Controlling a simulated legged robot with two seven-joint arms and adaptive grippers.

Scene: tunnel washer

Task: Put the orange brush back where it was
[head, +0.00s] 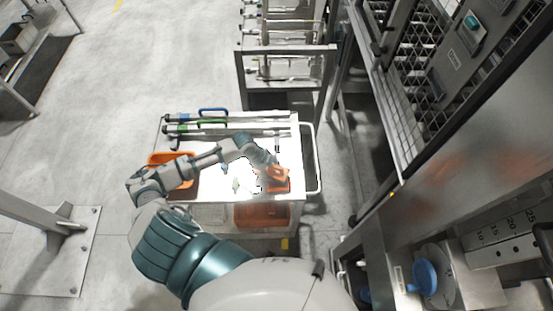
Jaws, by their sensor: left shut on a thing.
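The orange brush (278,173) shows at the right part of the white cart top (215,150). My left gripper (271,167) reaches over the cart from the left and is shut on the brush. The gripper hides part of the brush, and I cannot tell whether the brush touches the cart top. My right gripper is not in view.
An orange bin (157,158) sits at the cart's left end, partly behind my arm. Long-handled tools (225,129) lie along the far edge. A second orange bin (262,215) is on the lower shelf. A rack (285,50) stands behind; machinery (440,130) lines the right.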

